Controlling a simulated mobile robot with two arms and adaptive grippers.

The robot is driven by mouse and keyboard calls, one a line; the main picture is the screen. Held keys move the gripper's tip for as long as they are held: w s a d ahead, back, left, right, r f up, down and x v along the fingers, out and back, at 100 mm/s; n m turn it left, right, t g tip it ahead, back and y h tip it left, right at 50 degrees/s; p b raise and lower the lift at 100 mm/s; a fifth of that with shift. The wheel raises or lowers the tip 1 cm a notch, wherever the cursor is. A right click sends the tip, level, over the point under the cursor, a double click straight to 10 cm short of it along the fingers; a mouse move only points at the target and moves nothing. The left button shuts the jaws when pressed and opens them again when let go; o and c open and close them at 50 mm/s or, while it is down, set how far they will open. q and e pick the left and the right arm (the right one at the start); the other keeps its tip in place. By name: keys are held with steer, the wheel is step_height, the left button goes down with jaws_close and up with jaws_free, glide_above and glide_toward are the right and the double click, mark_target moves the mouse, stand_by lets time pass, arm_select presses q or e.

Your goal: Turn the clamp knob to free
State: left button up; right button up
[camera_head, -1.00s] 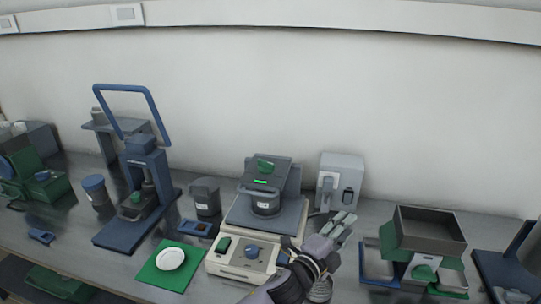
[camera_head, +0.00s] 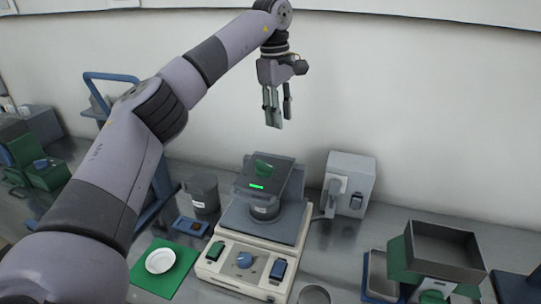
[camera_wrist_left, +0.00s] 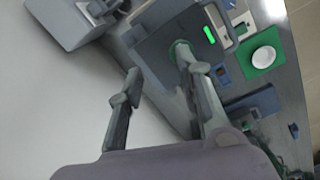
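The clamp knob seems to be the green knob (camera_head: 263,169) on the dark tilted top plate of the cream-and-grey machine (camera_head: 235,273). A lit green bar shows just below the knob, and a dark labelled jar (camera_head: 264,209) stands under the plate. My left gripper (camera_head: 278,116) hangs fingers-down in the air above the machine, clear of the knob. Its fingers are apart and empty. In the left wrist view, the knob (camera_wrist_left: 180,50) shows behind one fingertip of the left gripper (camera_wrist_left: 158,62), partly covered by it. My right gripper is not in view.
A grey box (camera_head: 348,184) with a lever stands right of the machine. A dark open tray on a green stand (camera_head: 440,248) is further right. A white dish (camera_head: 160,261) on a green mat and a dark canister (camera_head: 203,192) are on the left. The wall is behind.

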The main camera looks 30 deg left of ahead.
arm_select(q)
steer(key=s+a+r+y, duration=0.1)
steer(key=s+a+r, duration=0.1)
steer(key=a+r, duration=0.15)
steer(key=p, duration=0.2)
glide_toward(264, 164)
steer(key=shift+g, duration=0.3)
steer(key=f, duration=0.9)
steer(key=shift+w, duration=0.3)
steer(key=shift+c, duration=0.5)
jaws_close()
